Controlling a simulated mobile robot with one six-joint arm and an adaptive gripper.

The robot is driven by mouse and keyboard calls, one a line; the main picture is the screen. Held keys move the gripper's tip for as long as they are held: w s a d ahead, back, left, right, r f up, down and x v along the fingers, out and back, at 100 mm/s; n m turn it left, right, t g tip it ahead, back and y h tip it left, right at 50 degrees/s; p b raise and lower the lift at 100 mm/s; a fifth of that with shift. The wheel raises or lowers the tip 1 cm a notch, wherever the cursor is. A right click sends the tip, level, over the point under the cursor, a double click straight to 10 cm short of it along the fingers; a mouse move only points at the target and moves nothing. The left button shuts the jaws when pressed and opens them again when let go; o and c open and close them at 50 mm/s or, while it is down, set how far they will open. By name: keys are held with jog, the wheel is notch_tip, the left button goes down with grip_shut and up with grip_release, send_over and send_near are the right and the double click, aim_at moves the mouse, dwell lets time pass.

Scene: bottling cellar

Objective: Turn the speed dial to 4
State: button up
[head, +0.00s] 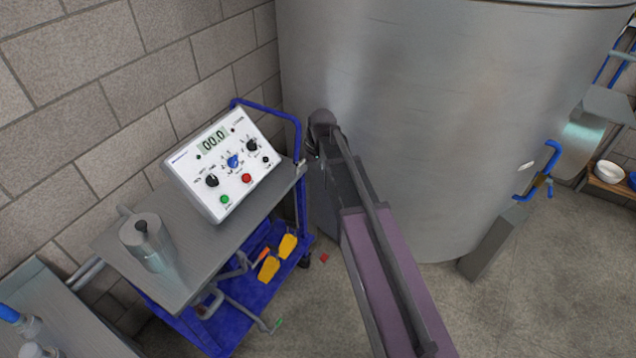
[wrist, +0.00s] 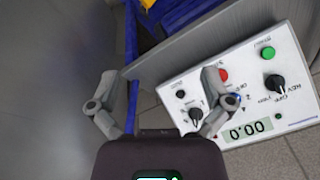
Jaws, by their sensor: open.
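A white control box (head: 226,161) with a display reading 00.0 stands tilted on the grey trolley top. Its face has a black knob (head: 212,180) at left, a blue knob (head: 233,160) in the middle and a black knob (head: 252,145) at right. The labels are too small to tell which is the speed dial. In the wrist view the box (wrist: 292,40) appears turned around. My gripper (wrist: 159,76) is open and empty, its right finger overlapping the box and partly hiding the blue knob (wrist: 238,97). In the head view my arm hides most of the gripper.
The box also has a green button (head: 225,199) and a red button (head: 246,178). A metal pot (head: 146,243) stands on the trolley top (head: 205,258). A blue rail (head: 270,108) rises behind the box. A large steel tank (head: 440,110) stands close by my arm.

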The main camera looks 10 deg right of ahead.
jog(key=shift+m, duration=0.4)
jog(key=shift+s+d+f+b, duration=0.15)
jog(key=shift+s+d+f, duration=0.15)
jog(key=shift+s, duration=0.35)
jog(key=shift+s+d+f+b, duration=0.15)
jog(key=shift+s+d, duration=0.25)
jog(key=shift+s, duration=0.25)
jog(key=shift+s+d+f+b, duration=0.15)
jog(key=shift+s+d+f, duration=0.15)
jog(key=shift+s, duration=0.35)
jog(key=s+d+m+h, duration=0.1)
jog(key=s+d, duration=0.2)
jog(key=s, duration=0.5)
jog(key=s+d+m+g+h, duration=0.1)
jog(key=s+d, duration=0.3)
jog(key=s, duration=0.4)
jog(key=shift+s+d+m, duration=0.15)
jog(key=shift+m, duration=0.45)
